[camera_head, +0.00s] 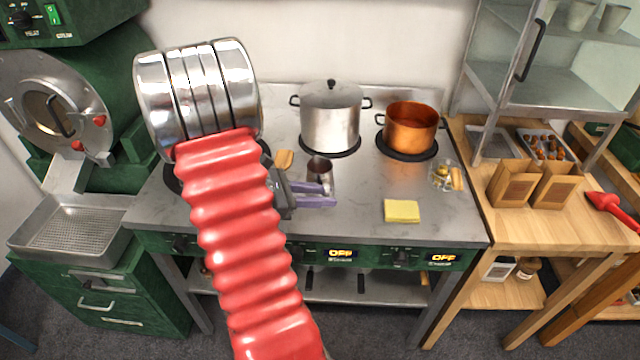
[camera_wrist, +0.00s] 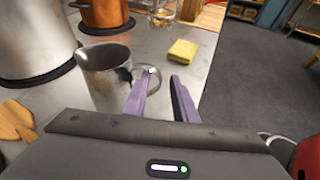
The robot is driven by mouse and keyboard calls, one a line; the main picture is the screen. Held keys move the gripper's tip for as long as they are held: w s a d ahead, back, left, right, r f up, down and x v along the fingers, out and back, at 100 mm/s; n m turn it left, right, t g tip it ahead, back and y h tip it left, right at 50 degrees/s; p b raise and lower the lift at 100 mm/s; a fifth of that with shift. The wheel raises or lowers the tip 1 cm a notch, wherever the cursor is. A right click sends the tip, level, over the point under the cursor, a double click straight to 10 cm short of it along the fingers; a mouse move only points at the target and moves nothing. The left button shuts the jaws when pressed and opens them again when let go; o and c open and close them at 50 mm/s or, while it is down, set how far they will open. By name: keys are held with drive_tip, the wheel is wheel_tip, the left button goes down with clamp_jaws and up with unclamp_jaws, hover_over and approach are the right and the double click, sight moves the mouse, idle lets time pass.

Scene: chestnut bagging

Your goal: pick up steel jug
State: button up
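The steel jug (camera_head: 320,170) stands upright on the steel worktop, in front of the large pot. In the wrist view the jug (camera_wrist: 103,78) is left of the fingers, its open mouth facing up and its handle toward my gripper. My gripper (camera_head: 333,194) is low over the worktop beside the jug. In the wrist view the purple fingers of my gripper (camera_wrist: 164,77) are apart. The left finger overlaps the handle in the picture; I cannot tell whether it touches. The handle's outer end shows in the gap between the fingers.
A lidded steel pot (camera_head: 331,115) and a copper pot (camera_head: 410,128) stand behind on burners. A yellow sponge (camera_head: 402,211) lies to the right, with a small glass container (camera_head: 442,176) beyond it. A wooden utensil (camera_wrist: 14,124) lies near the jug's left side.

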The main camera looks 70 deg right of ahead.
drive_tip(key=shift+s+d+f, duration=0.1)
drive_tip(key=shift+s+d, duration=0.05)
drive_tip(key=shift+s, duration=0.1)
drive_tip(key=shift+x, duration=2.65)
drive_tip(key=shift+c, duration=0.5)
clamp_jaws()
